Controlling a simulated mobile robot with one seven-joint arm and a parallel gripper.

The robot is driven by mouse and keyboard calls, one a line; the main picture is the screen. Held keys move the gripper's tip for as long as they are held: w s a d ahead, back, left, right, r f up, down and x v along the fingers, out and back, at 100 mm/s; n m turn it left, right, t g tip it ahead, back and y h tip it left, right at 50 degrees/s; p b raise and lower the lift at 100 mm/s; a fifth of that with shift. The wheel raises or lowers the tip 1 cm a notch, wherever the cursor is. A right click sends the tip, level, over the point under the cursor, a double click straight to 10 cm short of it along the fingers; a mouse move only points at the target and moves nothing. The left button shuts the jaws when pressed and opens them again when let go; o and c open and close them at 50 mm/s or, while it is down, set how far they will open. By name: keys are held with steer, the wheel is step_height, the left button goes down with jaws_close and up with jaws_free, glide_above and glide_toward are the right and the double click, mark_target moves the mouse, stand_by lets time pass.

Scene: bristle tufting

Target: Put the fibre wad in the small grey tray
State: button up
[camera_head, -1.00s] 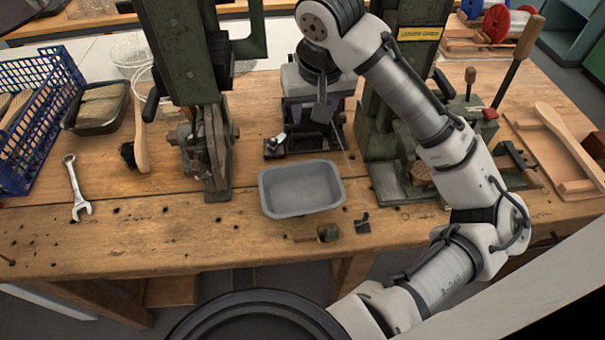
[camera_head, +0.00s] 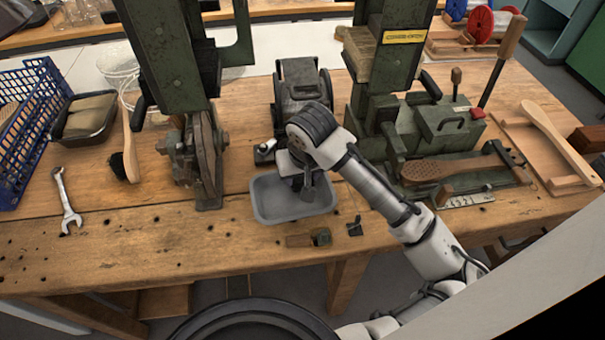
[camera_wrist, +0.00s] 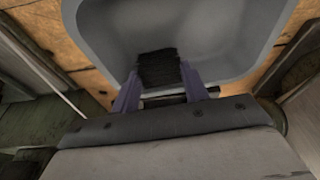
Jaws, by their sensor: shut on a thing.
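The small grey tray (camera_head: 268,202) sits near the front middle of the wooden bench, and it fills the upper part of the wrist view (camera_wrist: 100,30). My gripper (camera_head: 308,190) is over the tray and points down into it. In the wrist view my gripper (camera_wrist: 163,88) is shut on a dark, bristly fibre wad (camera_wrist: 158,68), which shows between the two fingers against the tray's inside. In the head view the wad cannot be made out clearly. I cannot tell whether it touches the tray floor.
A green press (camera_head: 170,60) stands left of the tray and a second green machine (camera_head: 395,75) to the right. A wooden-handled tool (camera_head: 300,240) and a small dark piece (camera_head: 355,227) lie in front.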

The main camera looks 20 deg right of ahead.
steer(key=shift+f, duration=0.2)
steer(key=o, duration=0.7)
steer(key=shift+c, duration=0.2)
steer(key=shift+r, duration=0.1)
steer(key=v, duration=1.2)
